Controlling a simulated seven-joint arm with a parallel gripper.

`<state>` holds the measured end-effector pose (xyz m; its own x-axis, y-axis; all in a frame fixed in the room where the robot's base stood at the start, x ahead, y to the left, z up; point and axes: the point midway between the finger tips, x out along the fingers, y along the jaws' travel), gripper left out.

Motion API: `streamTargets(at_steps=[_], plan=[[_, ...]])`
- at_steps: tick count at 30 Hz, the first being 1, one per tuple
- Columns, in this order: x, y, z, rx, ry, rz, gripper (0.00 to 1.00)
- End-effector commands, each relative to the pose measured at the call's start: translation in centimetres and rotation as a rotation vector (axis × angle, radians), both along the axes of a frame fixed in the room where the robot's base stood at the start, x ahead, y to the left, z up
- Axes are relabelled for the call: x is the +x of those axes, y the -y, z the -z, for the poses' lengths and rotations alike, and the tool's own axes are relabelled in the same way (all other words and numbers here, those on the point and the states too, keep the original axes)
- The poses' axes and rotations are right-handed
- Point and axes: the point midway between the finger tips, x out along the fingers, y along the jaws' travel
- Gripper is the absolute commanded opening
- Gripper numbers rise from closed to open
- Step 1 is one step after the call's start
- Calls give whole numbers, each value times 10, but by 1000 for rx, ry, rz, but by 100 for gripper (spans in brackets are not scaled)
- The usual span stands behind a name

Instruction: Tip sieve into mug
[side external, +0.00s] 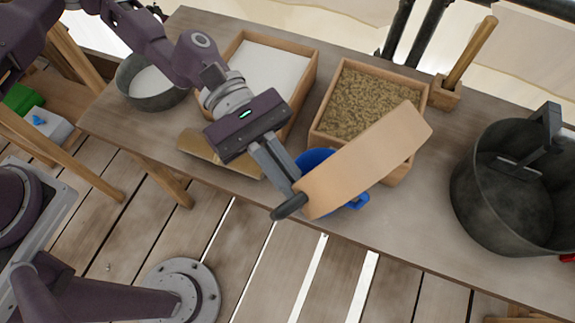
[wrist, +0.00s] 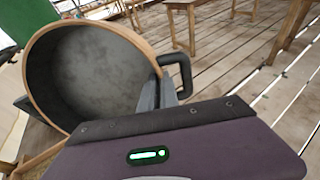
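The sieve (side external: 365,160) is a round wooden-walled pan with a dark loop handle (side external: 289,207). It is steeply tilted on its side above the blue mug. In the wrist view the sieve (wrist: 100,80) shows a bare-looking grey inside. My gripper (side external: 287,182) is shut on the sieve at its handle side; the fingers (wrist: 158,97) also show in the wrist view. The blue mug (side external: 316,157) stands near the table's front edge, mostly hidden behind the sieve. Its handle (side external: 358,201) shows below the sieve. The mug's inside is hidden.
A wooden box of brown grains (side external: 365,95) stands behind the sieve, and a box of white material (side external: 268,68) to its left. A grey bowl (side external: 150,92) is far left, a large dark pot (side external: 510,195) at right. A wooden-handled tool (side external: 470,55) stands behind.

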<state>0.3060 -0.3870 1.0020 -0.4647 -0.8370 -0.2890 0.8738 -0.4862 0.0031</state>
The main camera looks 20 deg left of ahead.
Motion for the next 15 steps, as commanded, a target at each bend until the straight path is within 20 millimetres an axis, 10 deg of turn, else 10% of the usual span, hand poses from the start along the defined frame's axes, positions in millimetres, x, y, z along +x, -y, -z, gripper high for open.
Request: streamTargets(at_steps=[15], plan=[[-27, 49, 18, 592, 348, 3, 0]])
